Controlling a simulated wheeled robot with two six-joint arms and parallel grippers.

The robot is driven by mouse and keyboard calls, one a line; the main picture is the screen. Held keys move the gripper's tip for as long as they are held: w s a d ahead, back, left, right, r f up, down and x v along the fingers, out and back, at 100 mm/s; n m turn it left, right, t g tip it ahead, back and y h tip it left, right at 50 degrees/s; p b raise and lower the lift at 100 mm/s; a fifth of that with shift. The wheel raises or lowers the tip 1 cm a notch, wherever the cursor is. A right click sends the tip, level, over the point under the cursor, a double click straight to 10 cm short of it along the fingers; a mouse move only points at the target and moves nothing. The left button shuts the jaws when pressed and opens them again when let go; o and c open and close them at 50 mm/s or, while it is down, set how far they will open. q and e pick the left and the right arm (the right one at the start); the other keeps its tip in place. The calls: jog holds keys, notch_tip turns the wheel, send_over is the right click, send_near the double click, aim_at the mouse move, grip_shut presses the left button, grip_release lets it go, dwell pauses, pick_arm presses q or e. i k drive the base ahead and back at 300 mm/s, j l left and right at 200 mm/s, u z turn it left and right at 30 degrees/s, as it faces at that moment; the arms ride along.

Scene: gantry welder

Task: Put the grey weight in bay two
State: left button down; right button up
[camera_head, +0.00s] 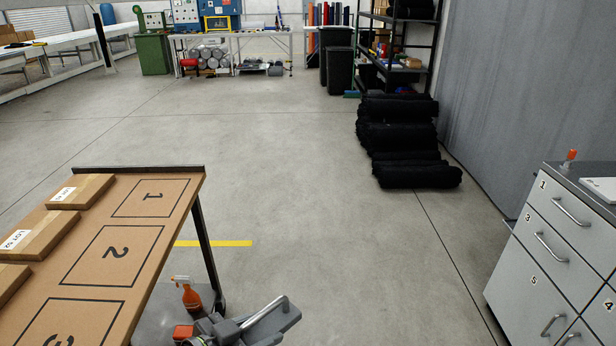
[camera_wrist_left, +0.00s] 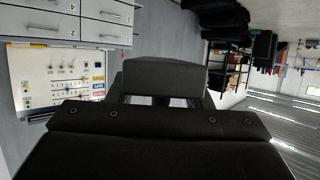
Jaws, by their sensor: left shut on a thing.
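Bay two (camera_head: 90,268) is the outlined rectangle marked 2 on the brown top of the cart at the left, and it is empty. My left gripper (camera_head: 275,318) shows at the bottom centre of the head view, low and to the right of the cart, apart from its top. It is shut on a dark grey block, which I take for the grey weight (camera_wrist_left: 165,75), ahead of the black gripper body in the left wrist view. In the head view the weight's outline cannot be told from the grey gripper parts. My right gripper is not in view.
Bays one (camera_head: 150,197) and three (camera_head: 75,312) are empty. Brown lot boxes (camera_head: 40,235) line the cart's left side. An orange spray bottle (camera_head: 188,296) stands on its lower shelf. A drawer cabinet (camera_head: 550,250) stands at the right; open floor lies between.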

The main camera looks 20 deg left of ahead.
aim_at(125, 253)
jog(key=i+u, duration=0.15)
jog(key=u, duration=0.25)
jog(key=i+l+u, duration=0.1)
jog(key=u, duration=0.25)
jog(key=i+l+u, duration=0.1)
jog(key=i+u, duration=0.15)
jog(key=u, duration=0.15)
jog(key=i+l+u, duration=0.15)
jog(key=u, duration=0.2)
jog(key=i+l+u, duration=0.25)
jog(key=u, duration=0.15)
jog(key=i+l+u, duration=0.2)
jog(key=u, duration=0.15)
jog(key=i+l+u, duration=0.15)
jog(key=l+u, duration=0.15)
jog(key=l, duration=0.35)
jog(key=i+l+u, duration=0.25)
jog(key=l, duration=0.4)
jog(key=l+u, duration=0.3)
jog(key=l, duration=0.35)
jog(key=k, duration=0.05)
